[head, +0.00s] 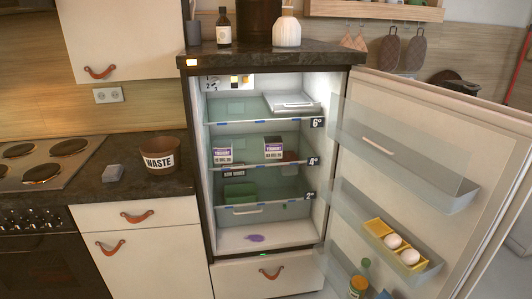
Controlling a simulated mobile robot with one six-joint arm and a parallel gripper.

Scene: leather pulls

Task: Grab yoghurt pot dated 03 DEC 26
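The fridge (204,200) stands open, its door swung out to the right. Two white yoghurt pots with purple labels sit on its middle shelf. The left pot (222,156) is near the left wall, and the right pot (273,149) is right of centre. Each has a printed date, but the print is too small to read surely; the right one may read 03 DEC 26. A dark-labelled item (233,170) shows just below the left pot, partly hidden behind the shelf edge. My gripper is not in view.
The open fridge door (420,130) fills the right side, with eggs in a yellow carton (383,230) in its bin. A waste bin (160,156) stands on the left counter. A lidded container (292,102) lies on the top shelf. Space before the shelves looks clear.

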